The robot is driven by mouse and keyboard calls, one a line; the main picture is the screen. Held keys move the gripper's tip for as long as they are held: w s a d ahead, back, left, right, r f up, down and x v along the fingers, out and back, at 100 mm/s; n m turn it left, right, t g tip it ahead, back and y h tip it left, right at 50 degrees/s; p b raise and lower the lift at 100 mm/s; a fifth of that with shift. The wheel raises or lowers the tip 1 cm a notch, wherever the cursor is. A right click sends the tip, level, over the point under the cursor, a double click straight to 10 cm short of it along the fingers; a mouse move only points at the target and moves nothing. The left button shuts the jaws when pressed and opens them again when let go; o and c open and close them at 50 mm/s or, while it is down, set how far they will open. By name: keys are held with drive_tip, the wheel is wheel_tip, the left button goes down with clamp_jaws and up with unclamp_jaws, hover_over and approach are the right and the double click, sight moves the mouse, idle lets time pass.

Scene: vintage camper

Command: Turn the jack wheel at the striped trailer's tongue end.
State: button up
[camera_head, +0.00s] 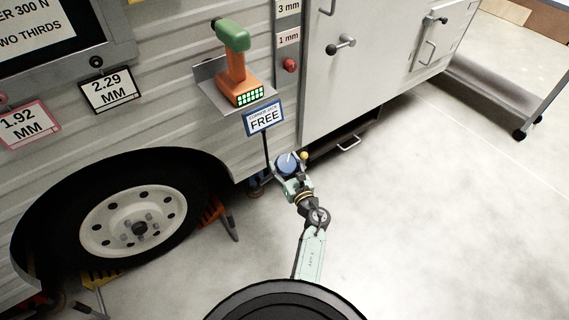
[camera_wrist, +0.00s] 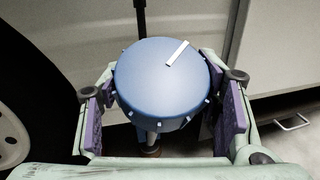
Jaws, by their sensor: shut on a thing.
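A round blue wheel (camera_head: 287,163) with a white mark sits low beside the camper's (camera_head: 185,95) lower edge, under a small sign (camera_head: 264,118) reading "FREE". In the wrist view the wheel (camera_wrist: 160,90) fills the middle, with its white mark toward the upper right and small pale ticks around its rim. My gripper (camera_head: 292,180) is shut on the wheel, with one purple-padded finger on each side of it. A post below the wheel shows only in part. I cannot tell from these pictures whether this is the tongue end.
A wheel in a dark tyre (camera_head: 30,215) and an orange stand (camera_head: 219,215) are to the left. A shelf (camera_head: 213,76) above holds an orange and green tool (camera_head: 236,70). A step (camera_head: 349,143) juts out at right. The pale floor (camera_head: 440,210) on the right is clear.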

sight(283, 172)
drive_tip(key=m+h+p, duration=0.2)
drive_tip(key=m+h, duration=0.3)
drive_tip(key=shift+r+m+t+h, duration=0.15)
drive_tip(key=shift+m+t+h, duration=0.15)
drive_tip(key=shift+m+t, duration=0.1)
drive_tip(key=shift+m+g+h+p, duration=0.3)
drive_tip(key=shift+m+h+p, duration=0.5)
drive_tip(key=shift+m+h, duration=0.4)
drive_tip(key=shift+d+f+m+g+h+p, duration=0.2)
drive_tip(key=shift+m+g+h+p, duration=0.15)
drive_tip(key=shift+m+h, duration=0.45)
drive_tip(key=o, duration=1.2)
drive_tip(key=shift+c, duration=0.2)
drive_tip(key=v, duration=0.7)
drive_tip(key=shift+s+a, duration=0.15)
drive_tip(key=shift+s, duration=0.1)
